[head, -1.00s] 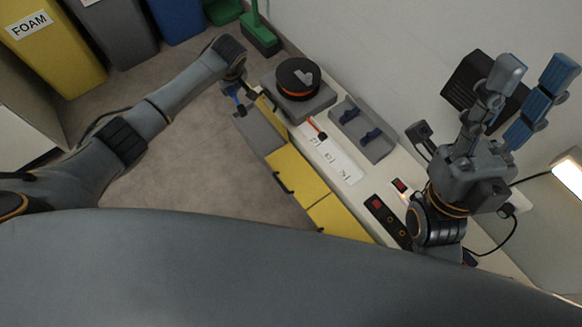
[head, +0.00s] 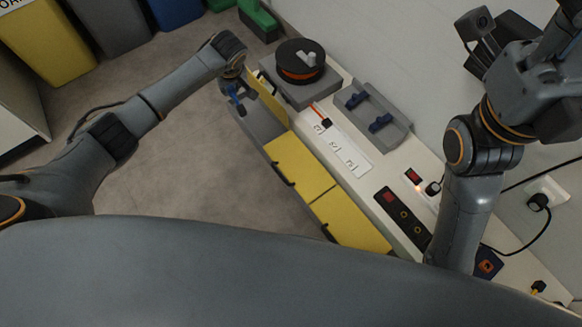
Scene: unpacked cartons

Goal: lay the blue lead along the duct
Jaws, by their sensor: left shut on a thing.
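My left gripper (head: 237,98) is shut, low beside the bench front, next to a raised yellow panel (head: 267,98). Its fingers are small and partly hidden, so what it grips is unclear; a small blue part shows there. A grey tray-like channel (head: 392,108) on the bench holds two blue pieces; I cannot tell if it is the duct. No blue lead can be made out clearly. My right arm stands over the bench at the right, with its gripper (head: 565,40) cut off by the frame edge.
The pale bench (head: 395,165) carries a black and orange reel (head: 299,62), a white socket strip (head: 342,148) and a black switch panel (head: 402,218). Yellow fronts with dark handles (head: 300,165) line its side. Bins (head: 45,45) stand at back left. Floor between is clear.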

